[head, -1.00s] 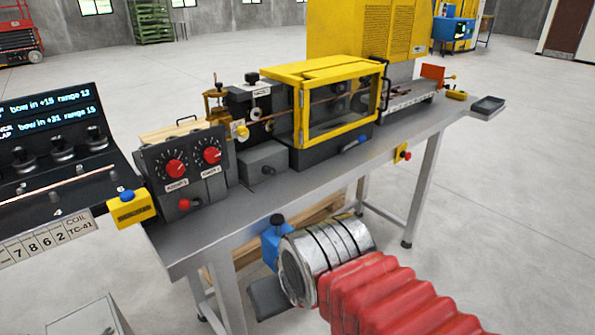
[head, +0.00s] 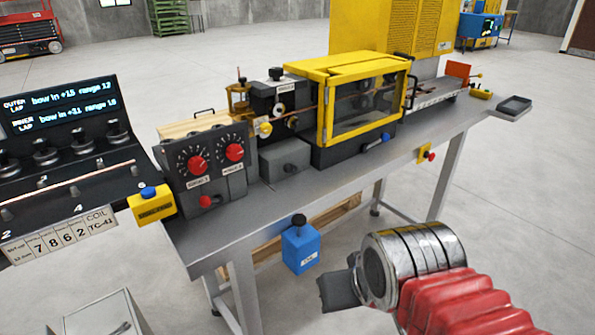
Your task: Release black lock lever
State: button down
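I cannot pick out the black lock lever for certain. The bench machine has a black roller unit (head: 285,105) left of the yellow-framed guard box (head: 360,95). A black handle (head: 411,92) shows at the guard's right end, and a blue-ended lever (head: 377,142) sits at its lower front. My gripper (head: 340,288) is at the lower right, in front of the bench and well apart from the machine. Its dark finger part points left, and my wrist hides the rest. I see nothing held, but its opening does not show.
A control box with two red dials (head: 205,165) and a yellow box with a blue button (head: 152,205) stand at the bench's left end. A blue bottle (head: 299,250) is just left of my gripper. A red stop button (head: 429,155) is on the bench (head: 300,200) front.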

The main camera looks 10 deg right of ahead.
aim_at(288, 167)
jog(key=z, duration=0.05)
jog(key=k, duration=0.65)
jog(key=u, duration=0.5)
jog(key=i, duration=1.3)
jog(key=u, duration=0.4)
